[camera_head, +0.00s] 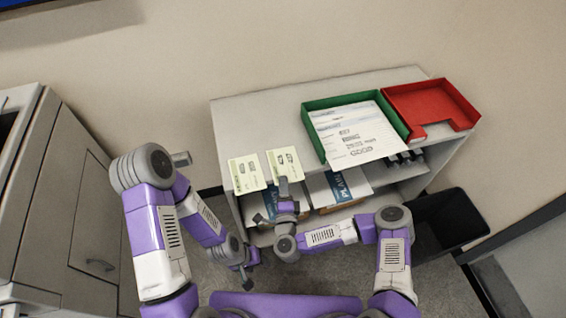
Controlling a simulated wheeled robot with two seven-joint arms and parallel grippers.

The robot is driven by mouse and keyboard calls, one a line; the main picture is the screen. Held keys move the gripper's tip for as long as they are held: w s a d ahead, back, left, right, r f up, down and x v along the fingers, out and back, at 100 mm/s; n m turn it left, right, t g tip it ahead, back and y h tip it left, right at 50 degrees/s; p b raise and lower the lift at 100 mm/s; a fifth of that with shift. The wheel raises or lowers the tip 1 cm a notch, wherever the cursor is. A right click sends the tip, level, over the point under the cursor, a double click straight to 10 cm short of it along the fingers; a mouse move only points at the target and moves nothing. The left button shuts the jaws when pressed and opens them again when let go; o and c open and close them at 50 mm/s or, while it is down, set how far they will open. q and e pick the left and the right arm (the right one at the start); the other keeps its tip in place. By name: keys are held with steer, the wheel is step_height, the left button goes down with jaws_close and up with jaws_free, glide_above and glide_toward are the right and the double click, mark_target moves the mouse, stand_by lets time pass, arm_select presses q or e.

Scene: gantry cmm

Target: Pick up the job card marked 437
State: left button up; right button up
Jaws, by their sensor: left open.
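Two pale cards with green print lie side by side at the front left of the shelf top: a left card (246,174) and a right card (284,164). Their numbers are too small to read, so I cannot tell which is marked 437. My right gripper (284,188) is just in front of the right card, near its lower edge; I cannot tell whether it touches it or is open. My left gripper (247,272) is open, low in front of the shelf unit, away from both cards. Nothing shows between its fingers.
The shelf unit (240,118) holds a green tray (313,132) with printed sheets (355,132) overhanging its front, and an empty red tray (432,102). Folders (340,187) lie on the shelf below. A black bin (450,220) stands right, a grey cabinet (75,215) left. The shelf top's back left is clear.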

steer(key=shift+s, duration=0.1)
steer(key=shift+c, duration=0.8)
jaws_close()
